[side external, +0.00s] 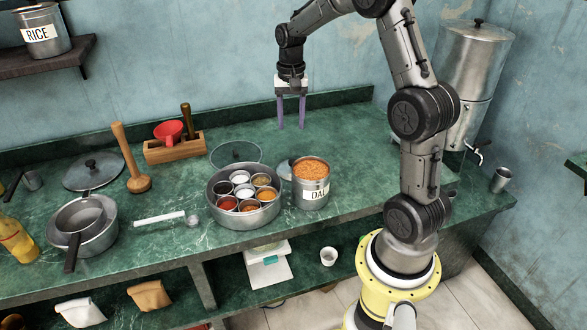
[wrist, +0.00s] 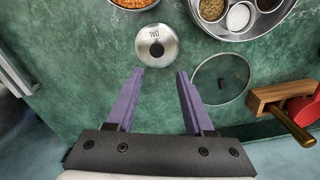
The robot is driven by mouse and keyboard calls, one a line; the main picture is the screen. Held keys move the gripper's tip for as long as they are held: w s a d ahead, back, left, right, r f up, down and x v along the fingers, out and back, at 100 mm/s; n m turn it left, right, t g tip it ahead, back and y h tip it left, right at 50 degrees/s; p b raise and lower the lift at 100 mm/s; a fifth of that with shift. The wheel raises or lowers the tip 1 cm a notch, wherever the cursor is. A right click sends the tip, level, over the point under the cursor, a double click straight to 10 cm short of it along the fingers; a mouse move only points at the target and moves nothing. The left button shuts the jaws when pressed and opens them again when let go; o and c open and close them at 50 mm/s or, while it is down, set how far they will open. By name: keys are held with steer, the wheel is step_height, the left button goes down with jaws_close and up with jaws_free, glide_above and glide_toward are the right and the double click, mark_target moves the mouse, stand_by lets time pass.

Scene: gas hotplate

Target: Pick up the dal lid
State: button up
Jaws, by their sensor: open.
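The dal lid (wrist: 150,55) is a round steel lid with a dark knob, lying flat on the green counter in the wrist view. In the side view the lid (side external: 284,170) shows only partly, behind the DAL canister (side external: 312,196), which stands uncovered and full of orange dal. My gripper (side external: 291,112) is open and empty, pointing down above the counter behind the canister. In the wrist view the lid lies just beyond the purple fingertips of my gripper (wrist: 160,75), roughly centred between them and not touched.
A glass lid (side external: 236,155) lies beside the dal lid, near a round spice tin (side external: 220,217) with several cups. A wooden holder (side external: 158,152) with a red funnel stands at the back. A steel water dispenser (side external: 468,85) is at right. The counter under my gripper is clear.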

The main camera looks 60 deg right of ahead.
glide_above(293, 161)
step_height(293, 161, down, 9)
steer(key=shift+a+r, duration=0.1)
steer(key=shift+r, duration=0.05)
steer(key=shift+d+f, duration=0.2)
steer(key=shift+f, duration=2.4)
jaws_close()
